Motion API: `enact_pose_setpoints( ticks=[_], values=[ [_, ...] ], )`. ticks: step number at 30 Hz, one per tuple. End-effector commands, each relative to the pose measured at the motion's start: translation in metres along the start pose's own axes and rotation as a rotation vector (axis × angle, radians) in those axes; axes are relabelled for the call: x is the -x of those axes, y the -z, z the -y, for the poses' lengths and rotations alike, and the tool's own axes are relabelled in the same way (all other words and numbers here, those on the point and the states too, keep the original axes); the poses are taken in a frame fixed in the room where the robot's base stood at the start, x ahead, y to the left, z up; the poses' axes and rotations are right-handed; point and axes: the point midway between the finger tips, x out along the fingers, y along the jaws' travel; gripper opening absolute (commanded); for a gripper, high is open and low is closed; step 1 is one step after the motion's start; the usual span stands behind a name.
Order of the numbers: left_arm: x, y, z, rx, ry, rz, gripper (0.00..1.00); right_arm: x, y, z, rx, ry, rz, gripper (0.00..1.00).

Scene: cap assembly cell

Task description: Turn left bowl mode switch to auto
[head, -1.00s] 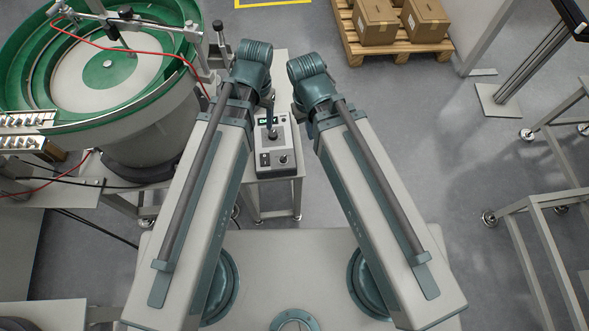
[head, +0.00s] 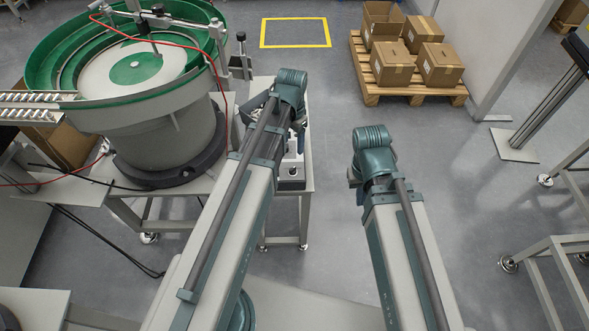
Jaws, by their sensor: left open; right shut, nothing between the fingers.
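A small control box (head: 291,183) stands on the stand beside the bowl feeder. A dark knob (head: 292,171) shows on its near face; its setting is too small to read. The rest of the box is hidden behind my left arm. My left gripper (head: 298,139) is mostly hidden by its wrist; dark parts of it show over the box, open. I cannot tell whether it touches a switch. My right gripper (head: 353,178) shows only as an edge beside its wrist, shut and empty, over open floor right of the stand.
The bowl feeder (head: 165,135) with its green rim stands left of the box, with a red cable across it. A pallet (head: 420,90) with several cartons is at the back right. Metal frames (head: 565,240) stand at the right. Floor between is clear.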

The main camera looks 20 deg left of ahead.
Motion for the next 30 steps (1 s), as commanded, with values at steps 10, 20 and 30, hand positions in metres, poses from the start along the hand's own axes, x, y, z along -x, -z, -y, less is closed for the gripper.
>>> enact_pose_setpoints(
  ticks=[10, 20, 30],
  values=[
    [-0.042, 0.0, 0.0, 0.0, 0.0, 0.0, 0.65, -0.042, 0.002, 0.004, 0.0, 0.0, 0.0, 0.0],
    [-0.088, 0.0, 0.0, 0.0, 0.0, 0.0, 0.65, -0.087, 0.005, 0.008, 0.001, 0.0, 0.0, 0.0],
    [-0.129, 0.0, 0.0, 0.001, 0.0, 0.0, 0.65, -0.128, 0.007, 0.012, 0.001, 0.0, 0.0, 0.0]
  ],
)
